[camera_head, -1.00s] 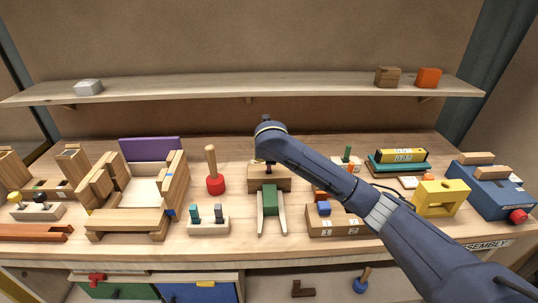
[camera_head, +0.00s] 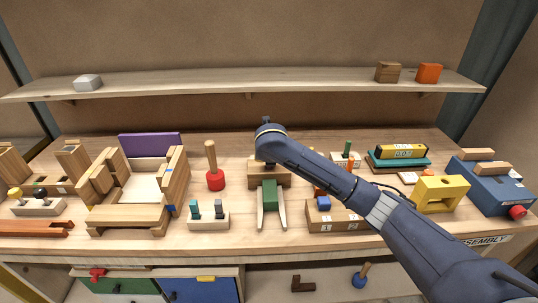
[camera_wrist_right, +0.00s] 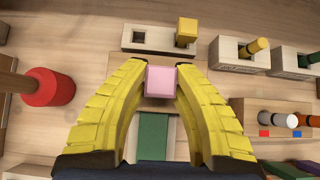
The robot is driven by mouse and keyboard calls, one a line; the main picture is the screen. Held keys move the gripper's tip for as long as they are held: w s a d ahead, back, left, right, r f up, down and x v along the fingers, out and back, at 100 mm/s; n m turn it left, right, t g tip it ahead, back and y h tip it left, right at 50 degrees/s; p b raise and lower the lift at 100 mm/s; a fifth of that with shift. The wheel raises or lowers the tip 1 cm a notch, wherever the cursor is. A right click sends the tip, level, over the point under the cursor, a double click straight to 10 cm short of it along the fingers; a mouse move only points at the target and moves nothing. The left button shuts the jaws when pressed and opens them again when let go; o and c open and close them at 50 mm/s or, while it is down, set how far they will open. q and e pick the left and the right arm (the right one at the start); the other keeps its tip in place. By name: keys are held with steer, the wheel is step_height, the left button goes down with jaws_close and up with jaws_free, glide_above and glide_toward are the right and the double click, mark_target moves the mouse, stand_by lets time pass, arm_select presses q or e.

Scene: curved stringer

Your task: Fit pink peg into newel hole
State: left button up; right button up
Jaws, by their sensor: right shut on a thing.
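The pink peg (camera_wrist_right: 161,81) shows as a square pink block between the yellow fingertips of my right gripper (camera_wrist_right: 161,84) in the right wrist view. The gripper is shut on it. In the head view my right arm reaches to the middle of the bench, above a wooden block (camera_head: 284,179); the arm hides the fingers and peg. A pale block with a dark square hole (camera_wrist_right: 137,38) and a yellow peg lies beyond the pink peg in the wrist view. I cannot tell which piece is the newel, or whether the pink peg touches anything below. My left gripper is not in view.
A red-based mallet (camera_head: 215,179) stands left of the gripper. A green piece with pale legs (camera_head: 270,202) is in front. A numbered wooden block (camera_head: 333,218) sits right, under my arm. A yellow frame (camera_head: 440,195) is farther right. A shelf (camera_head: 240,80) spans the back.

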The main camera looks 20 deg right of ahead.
steer(key=shift+f, duration=0.9)
steer(key=o, duration=1)
steer(key=shift+s+r, duration=0.1)
steer(key=v, duration=1.1)
steer(key=shift+s+r, duration=0.25)
steer(key=shift+r, duration=0.05)
